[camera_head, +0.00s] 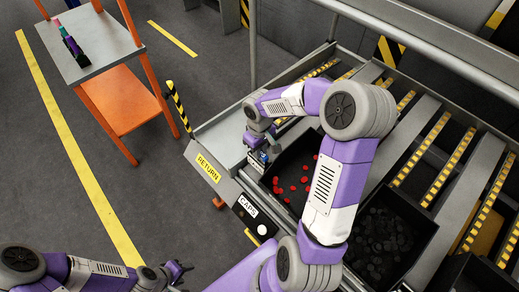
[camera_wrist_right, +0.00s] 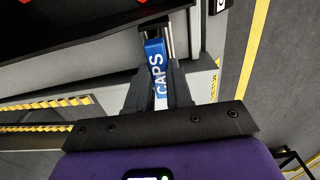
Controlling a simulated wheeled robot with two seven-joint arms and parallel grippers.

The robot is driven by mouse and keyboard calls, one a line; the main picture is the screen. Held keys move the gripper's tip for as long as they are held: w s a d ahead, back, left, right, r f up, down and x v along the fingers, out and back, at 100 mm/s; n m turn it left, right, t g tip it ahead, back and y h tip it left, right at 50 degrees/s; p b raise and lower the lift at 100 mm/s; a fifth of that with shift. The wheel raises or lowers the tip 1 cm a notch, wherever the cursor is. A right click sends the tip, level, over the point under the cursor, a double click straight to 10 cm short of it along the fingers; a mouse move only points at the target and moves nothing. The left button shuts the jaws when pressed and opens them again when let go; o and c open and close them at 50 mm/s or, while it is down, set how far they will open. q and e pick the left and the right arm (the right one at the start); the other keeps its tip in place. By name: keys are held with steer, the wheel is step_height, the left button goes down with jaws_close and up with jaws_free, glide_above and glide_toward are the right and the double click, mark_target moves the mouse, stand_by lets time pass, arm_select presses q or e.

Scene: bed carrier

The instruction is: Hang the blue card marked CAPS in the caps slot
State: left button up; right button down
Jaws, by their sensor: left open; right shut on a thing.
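The blue card marked CAPS (camera_wrist_right: 155,54) is between the fingers of my right gripper (camera_wrist_right: 159,84) in the right wrist view, its white lettering running along it. A small metal bracket (camera_wrist_right: 154,27) is just beyond the card's far end; I cannot tell whether they touch. In the head view my right gripper (camera_head: 258,148) is over the front edge of the rack, between the RETURN and CAPS labels. My left gripper (camera_head: 179,271) is open and empty at the bottom left. The CAPS label (camera_head: 248,205) is on the rack's front. I cannot clearly make out the caps slot.
A black bin with red caps (camera_head: 284,201) is beside the right gripper, and a bin of dark pieces (camera_head: 380,235) is further right. The yellow RETURN label (camera_head: 208,168) is on the front edge. An orange cart (camera_head: 124,104) stands at the left, with clear floor between.

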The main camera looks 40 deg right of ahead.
steer(key=shift+r+p, duration=3.1)
steer(key=shift+r, duration=0.95)
